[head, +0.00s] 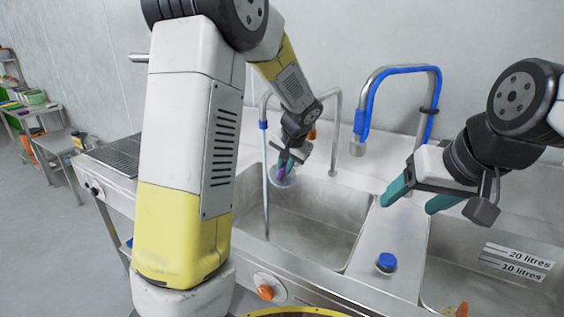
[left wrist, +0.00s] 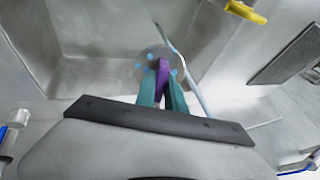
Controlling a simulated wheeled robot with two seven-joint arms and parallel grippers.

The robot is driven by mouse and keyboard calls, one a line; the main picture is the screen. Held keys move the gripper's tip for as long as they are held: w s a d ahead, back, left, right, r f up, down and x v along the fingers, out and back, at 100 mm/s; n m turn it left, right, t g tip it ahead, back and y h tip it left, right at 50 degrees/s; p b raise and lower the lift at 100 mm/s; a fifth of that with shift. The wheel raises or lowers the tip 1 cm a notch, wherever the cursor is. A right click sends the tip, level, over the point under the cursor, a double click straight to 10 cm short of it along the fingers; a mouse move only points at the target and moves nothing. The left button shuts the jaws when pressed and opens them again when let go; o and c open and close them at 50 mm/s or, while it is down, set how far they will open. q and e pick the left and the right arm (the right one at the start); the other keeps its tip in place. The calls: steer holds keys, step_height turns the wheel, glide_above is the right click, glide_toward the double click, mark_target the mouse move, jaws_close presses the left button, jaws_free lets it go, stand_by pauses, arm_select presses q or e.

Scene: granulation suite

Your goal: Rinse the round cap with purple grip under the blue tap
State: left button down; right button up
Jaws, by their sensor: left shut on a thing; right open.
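My left gripper (head: 286,162) is shut on the purple grip of the round cap (head: 285,178) and holds it over the left sink basin. In the left wrist view the cap is a clear disc (left wrist: 150,55) with several blue spots, and its purple grip (left wrist: 163,72) sits between the teal fingers (left wrist: 162,95). The blue tap (head: 430,90), an arched pipe with blue covering, stands behind the basins, its spout end (head: 357,148) to the right of the cap. My right gripper (head: 415,196) is open and empty over the divider between the basins.
A thin upright pipe (head: 265,185) with a blue collar stands close left of the cap. A grey spout (head: 335,125) rises behind. A blue-topped item (head: 386,262) is on the divider. The right basin (head: 470,290) carries a litre label (head: 520,262).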

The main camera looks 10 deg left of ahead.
arm_select(q)
steer(key=shift+r, duration=0.15)
steer(key=s+d+r, duration=0.2)
steer(key=s+r, duration=0.1)
steer(key=s, duration=0.1)
steer(key=shift+s+d+r, duration=0.15)
steer(key=shift+s+r, duration=0.1)
steer(key=shift+r, duration=0.15)
stand_by(0.4)
